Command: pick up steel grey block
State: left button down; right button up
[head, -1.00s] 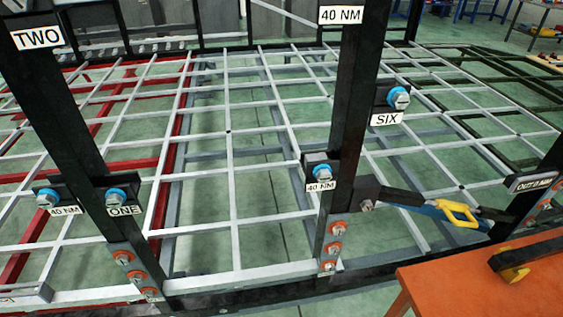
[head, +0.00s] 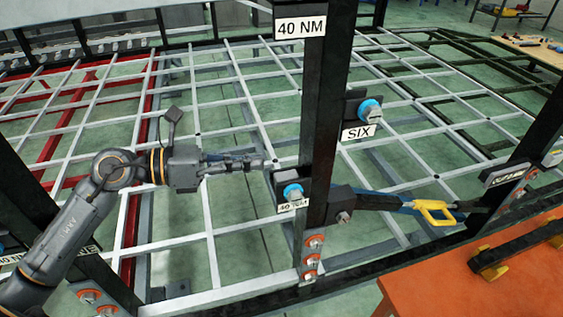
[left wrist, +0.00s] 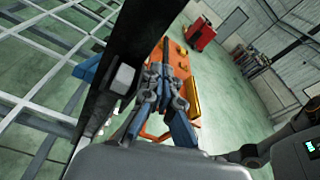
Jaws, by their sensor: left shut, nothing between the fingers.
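I cannot pick out the steel grey block with certainty. A light grey squarish piece (left wrist: 123,78) shows on the dark post in the left wrist view, beside my fingers, but I cannot tell what it is. My left gripper (head: 268,165) reaches in from the left in the head view, shut and empty, its tips close to the middle black post (head: 325,130). In the left wrist view the gripper (left wrist: 166,48) has its fingers together, pointing past the post. My right gripper is not in view.
Bolts with blue washers (head: 293,192) sit on the posts above a white grid frame (head: 225,200). A blue tool with a yellow handle (head: 435,212) lies right of the middle post. An orange table (head: 530,280) stands at the lower right.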

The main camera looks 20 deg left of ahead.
pick_arm(q)
jog(key=a+f+m+g+y, duration=0.2)
jog(key=a+f+m+y, duration=0.1)
jog(key=a+f+y, duration=0.15)
jog(key=p, duration=0.7)
send_near(292, 174)
jog(key=w+d, duration=0.2)
jog(key=w+d+f, duration=0.1)
jog(key=w+d, duration=0.1)
jog(key=shift+d, duration=0.4)
jog(key=shift+d+f+p, duration=0.1)
jog(key=shift+f+p, duration=0.35)
jog(key=shift+p, duration=0.1)
jog(key=shift+f, duration=0.6)
jog(key=shift+f+b, duration=0.15)
jog(key=shift+b, duration=0.5)
jog(key=shift+s, duration=0.1)
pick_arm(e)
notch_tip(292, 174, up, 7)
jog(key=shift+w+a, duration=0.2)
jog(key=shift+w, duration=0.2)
pick_arm(q)
jog(key=shift+f, duration=0.15)
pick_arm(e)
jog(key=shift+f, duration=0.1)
